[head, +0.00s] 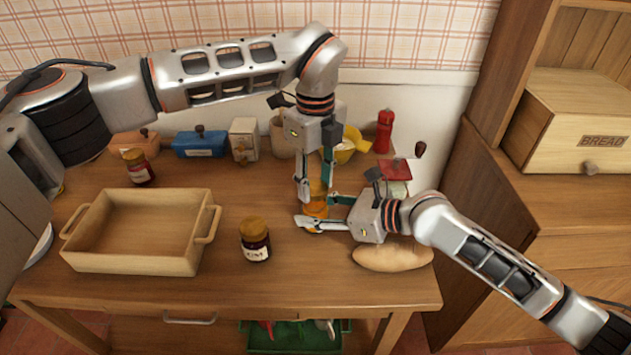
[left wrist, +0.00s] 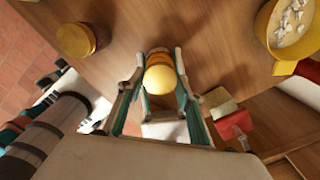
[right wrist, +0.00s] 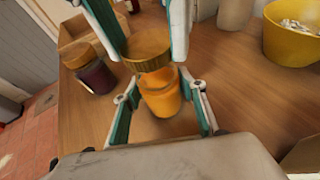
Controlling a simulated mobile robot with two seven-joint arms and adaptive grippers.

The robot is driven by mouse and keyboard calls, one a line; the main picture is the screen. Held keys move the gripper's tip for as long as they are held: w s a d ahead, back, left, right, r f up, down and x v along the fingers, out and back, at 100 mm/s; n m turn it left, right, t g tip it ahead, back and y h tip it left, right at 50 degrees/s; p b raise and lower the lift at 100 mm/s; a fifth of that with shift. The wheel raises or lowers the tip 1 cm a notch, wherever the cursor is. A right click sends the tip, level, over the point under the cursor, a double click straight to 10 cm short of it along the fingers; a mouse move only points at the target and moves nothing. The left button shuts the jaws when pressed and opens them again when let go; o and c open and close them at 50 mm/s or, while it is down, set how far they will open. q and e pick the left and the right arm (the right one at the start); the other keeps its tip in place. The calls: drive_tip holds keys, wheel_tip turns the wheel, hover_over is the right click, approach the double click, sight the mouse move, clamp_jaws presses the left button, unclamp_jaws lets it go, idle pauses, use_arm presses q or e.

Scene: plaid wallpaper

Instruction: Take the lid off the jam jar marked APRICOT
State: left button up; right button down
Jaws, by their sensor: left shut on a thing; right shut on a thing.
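An amber jar (right wrist: 162,97) stands on the wooden table; in the head view it shows as an orange patch (head: 316,209) between my grippers. No label on it is readable. My left gripper (head: 316,190) comes down from above, shut on the lid, which also shows in the left wrist view (left wrist: 160,78). My right gripper (head: 318,214) reaches in from the right, low over the table, and is shut on the jar's body.
A dark jam jar with a gold lid (head: 255,240) stands left of the grippers. Another jar (head: 138,166) stands behind the empty baking dish (head: 130,262). A loaf (head: 393,256) lies beside my right gripper. A yellow bowl (right wrist: 290,40), blue box (head: 200,143) and red mill (head: 384,131) stand behind.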

sight(316, 188)
use_arm(q)
drive_tip(key=shift+r, duration=0.1)
drive_tip(key=shift+r, duration=1.9)
use_arm(e)
drive_tip(key=c, duration=1.2)
unclamp_jaws()
drive_tip(key=shift+o, duration=0.2)
drive_tip(key=v, duration=1.2)
drive_tip(key=shift+s+f, duration=0.1)
